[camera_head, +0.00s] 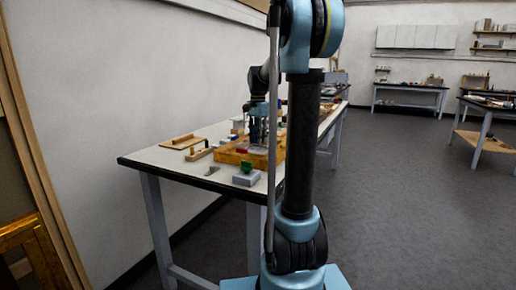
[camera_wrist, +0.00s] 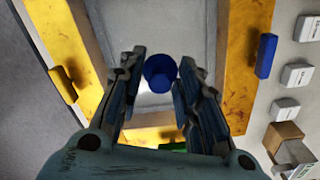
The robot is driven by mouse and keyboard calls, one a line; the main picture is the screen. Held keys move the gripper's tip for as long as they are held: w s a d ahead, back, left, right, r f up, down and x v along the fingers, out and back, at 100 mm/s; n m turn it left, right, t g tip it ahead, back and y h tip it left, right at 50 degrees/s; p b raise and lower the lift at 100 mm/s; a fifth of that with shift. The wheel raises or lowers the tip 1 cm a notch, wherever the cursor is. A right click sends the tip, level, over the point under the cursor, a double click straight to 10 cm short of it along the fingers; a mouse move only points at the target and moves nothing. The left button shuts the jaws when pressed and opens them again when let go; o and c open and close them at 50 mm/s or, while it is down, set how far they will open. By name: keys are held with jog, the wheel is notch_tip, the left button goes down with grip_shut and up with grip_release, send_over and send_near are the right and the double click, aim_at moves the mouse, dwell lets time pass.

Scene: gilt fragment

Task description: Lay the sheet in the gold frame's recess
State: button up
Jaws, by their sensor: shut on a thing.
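The gold frame (camera_wrist: 250,75) surrounds a grey area in the wrist view; it lies on the workbench in the head view (camera_head: 232,153). A pale grey sheet (camera_wrist: 200,22) shows inside its bars. A round blue knob (camera_wrist: 160,72) stands over the sheet, between my fingertips. My gripper (camera_wrist: 163,62) is shut on the blue knob. In the head view my gripper (camera_head: 258,135) is over the frame, partly hidden by my arm. I cannot tell whether the sheet rests in the recess or hangs just above it. The fingers and wrist hide part of the near side.
A blue block (camera_wrist: 266,55) is at the frame's right bar. Several pale blocks (camera_wrist: 297,75) lie farther right. A green block (camera_head: 246,167) sits on a grey box near the bench's front edge. A wooden board (camera_head: 182,142) lies left. Another gold frame (camera_head: 25,250) is at lower left.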

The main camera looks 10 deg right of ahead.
jog(key=shift+f, duration=2.15)
jog(key=o, duration=1.1)
notch_tip(320, 180, up, 12)
jog(key=shift+r, duration=0.1)
